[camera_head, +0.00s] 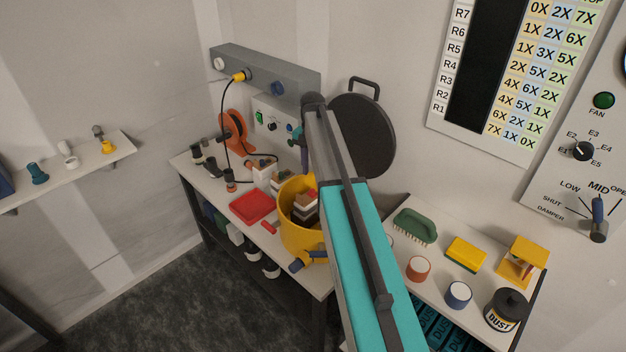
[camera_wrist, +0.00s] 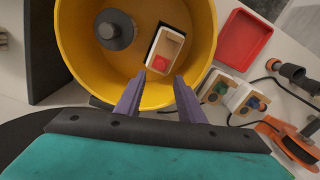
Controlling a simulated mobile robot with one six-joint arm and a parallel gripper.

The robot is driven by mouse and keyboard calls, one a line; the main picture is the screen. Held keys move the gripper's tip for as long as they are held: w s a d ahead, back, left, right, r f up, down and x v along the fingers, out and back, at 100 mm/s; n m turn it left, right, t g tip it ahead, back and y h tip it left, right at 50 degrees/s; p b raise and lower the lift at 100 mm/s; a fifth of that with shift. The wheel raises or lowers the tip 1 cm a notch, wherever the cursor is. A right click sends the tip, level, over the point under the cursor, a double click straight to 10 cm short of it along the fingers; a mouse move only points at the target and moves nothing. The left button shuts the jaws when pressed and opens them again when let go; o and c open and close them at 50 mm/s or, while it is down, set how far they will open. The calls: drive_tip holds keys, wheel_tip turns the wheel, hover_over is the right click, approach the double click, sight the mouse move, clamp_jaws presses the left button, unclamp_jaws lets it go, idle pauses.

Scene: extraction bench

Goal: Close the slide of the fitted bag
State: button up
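A round yellow drum (camera_head: 297,240) stands on the bench and shows from above in the wrist view (camera_wrist: 85,75). Inside it is a cream and brown box-like piece with a red square (camera_wrist: 160,63), possibly the fitted bag's collar and slide. I cannot tell its slide's position. A grey round fitting (camera_wrist: 115,30) is at the drum's left in the wrist view. My gripper (camera_wrist: 158,78) is open, its two purple fingers apart over the drum's near rim, close to the red square. Nothing shows between the fingers. My teal arm hides part of the drum in the head view.
A red tray (camera_head: 252,206) lies beside the drum. Two cream pieces with green (camera_wrist: 213,88) and blue (camera_wrist: 247,102) parts and an orange reel (camera_wrist: 297,143) are near it. A round dark lid (camera_head: 365,140) stands behind. Brush (camera_head: 415,226), sponge and jars crowd the right bench.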

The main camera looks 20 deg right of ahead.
wheel_tip(320, 180, up, 6)
drive_tip(key=b, duration=0.1)
idle(0.4)
idle(0.5)
